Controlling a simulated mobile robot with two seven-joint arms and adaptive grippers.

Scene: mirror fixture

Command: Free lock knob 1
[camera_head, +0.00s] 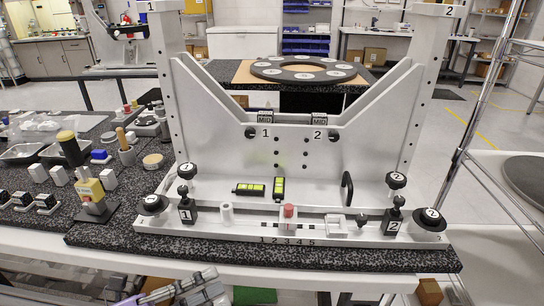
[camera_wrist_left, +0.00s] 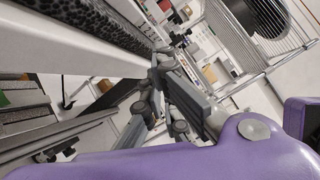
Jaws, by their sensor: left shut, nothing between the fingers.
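The grey mirror fixture (camera_head: 290,165) stands on a dark speckled slab. On its left side, a black round knob with a white top label (camera_head: 187,171) sits on the upright part. A larger black knob with a white label (camera_head: 151,204) sits at the base's left corner. Between them a black block marked 1 (camera_head: 185,214) carries a small ball-topped post. Which knob is lock knob 1 is not certain. My left gripper (camera_head: 205,287) is shut and empty, below the table's front edge and apart from the knobs. It also shows in the left wrist view (camera_wrist_left: 163,88). My right gripper is out of view.
Matching knobs (camera_head: 396,180) and a block marked 2 (camera_head: 392,221) are on the right. Two yellow-green levels (camera_head: 249,189) and a red-topped peg (camera_head: 289,211) sit mid-base. A yellow-handled tool (camera_head: 92,190) and trays (camera_head: 20,153) stand left. The white table edge (camera_head: 250,273) lies above my gripper.

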